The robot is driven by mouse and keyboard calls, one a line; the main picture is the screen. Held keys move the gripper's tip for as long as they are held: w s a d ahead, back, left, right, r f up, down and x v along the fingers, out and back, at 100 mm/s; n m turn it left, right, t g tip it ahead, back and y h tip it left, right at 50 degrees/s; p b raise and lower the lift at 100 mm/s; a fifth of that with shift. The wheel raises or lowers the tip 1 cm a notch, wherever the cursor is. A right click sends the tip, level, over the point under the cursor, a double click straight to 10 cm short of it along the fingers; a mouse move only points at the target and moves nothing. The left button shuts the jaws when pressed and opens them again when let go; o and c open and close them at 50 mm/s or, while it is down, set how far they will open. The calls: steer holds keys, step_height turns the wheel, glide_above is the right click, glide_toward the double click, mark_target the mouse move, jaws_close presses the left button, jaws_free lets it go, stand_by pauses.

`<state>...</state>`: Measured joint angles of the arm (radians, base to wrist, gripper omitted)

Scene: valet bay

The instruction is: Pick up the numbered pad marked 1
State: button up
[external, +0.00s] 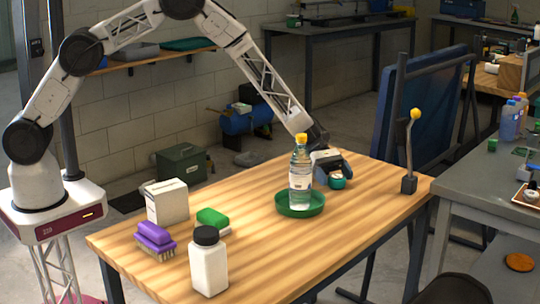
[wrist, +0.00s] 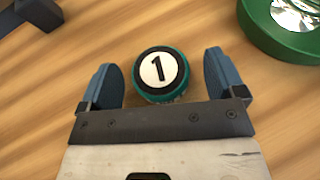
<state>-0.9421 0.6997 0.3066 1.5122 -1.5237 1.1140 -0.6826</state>
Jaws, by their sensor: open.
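The numbered pad marked 1 (wrist: 160,72) is a round black pad with a teal rim and a white disc bearing a black "1". It lies on the wooden table. In the wrist view it sits between the two blue fingers of my gripper (wrist: 162,80), with a gap on each side. In the external view the pad's teal side (external: 337,182) shows beside my gripper (external: 332,175), low over the far part of the table, right of the bottle. My gripper is open and holds nothing.
A clear bottle with a yellow cap (external: 300,175) stands in a green dish (external: 283,208) close to my gripper. A yellow-tipped stand (external: 409,185) is to the right. A white box (external: 167,203), purple brush (external: 155,238), green sponge (external: 212,219) and white jar (external: 208,268) stand nearer.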

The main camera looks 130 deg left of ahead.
steer(key=shift+w+d+f, duration=0.2)
steer(key=shift+w+f, duration=0.05)
steer(key=shift+w, duration=0.4)
steer(key=shift+c, duration=0.2)
steer(key=c, duration=1)
